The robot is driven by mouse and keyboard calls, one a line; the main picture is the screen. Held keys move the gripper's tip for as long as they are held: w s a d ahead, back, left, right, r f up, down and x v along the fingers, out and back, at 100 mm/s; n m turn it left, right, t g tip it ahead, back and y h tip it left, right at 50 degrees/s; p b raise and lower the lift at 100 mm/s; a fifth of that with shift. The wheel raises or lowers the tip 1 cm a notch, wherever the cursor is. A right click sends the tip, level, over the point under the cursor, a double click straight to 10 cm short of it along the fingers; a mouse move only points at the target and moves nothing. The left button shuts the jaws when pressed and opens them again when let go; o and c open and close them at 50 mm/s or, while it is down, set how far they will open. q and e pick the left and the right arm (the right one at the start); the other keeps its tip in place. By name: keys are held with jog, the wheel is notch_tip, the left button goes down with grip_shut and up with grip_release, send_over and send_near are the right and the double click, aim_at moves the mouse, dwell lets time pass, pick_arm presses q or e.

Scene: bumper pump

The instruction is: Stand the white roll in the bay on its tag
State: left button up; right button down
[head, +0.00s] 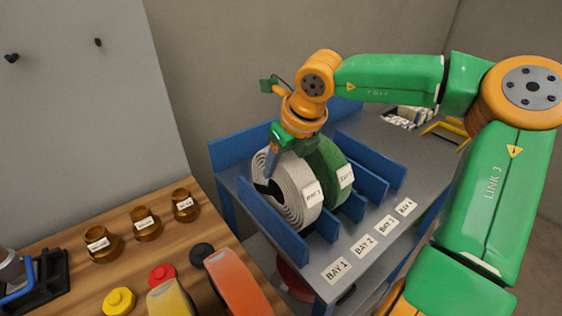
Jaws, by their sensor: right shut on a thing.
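The white roll (292,200), a flat coil of hose or webbing, is upright on edge at the left end of the blue-divided rack (229,150). Its white tag (312,194) faces front; its small print seems to read BAY 1. My right gripper (268,180) reaches down from above and is shut on the white roll's upper left part. The roll's lower edge is hidden behind the front left divider, so I cannot tell if it touches the shelf. Bay tags 1 (337,269) to 4 line the shelf's front edge.
A green roll (328,164) with its own tag stands close right of the white one. Bays farther right look empty between blue dividers (372,165). A wooden bench (60,250) at left holds brass fittings (145,224) and coloured caps (162,274).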

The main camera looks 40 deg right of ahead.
jog(key=shift+c, duration=1.2)
grip_release()
jog(key=shift+s+a, duration=0.1)
jog(key=shift+r, duration=0.3)
jog(key=v, duration=1.1)
jog(key=shift+s+a+r, duration=0.1)
jog(key=shift+s+r, duration=0.1)
jog(key=shift+r, duration=0.15)
jog(key=shift+f, duration=0.1)
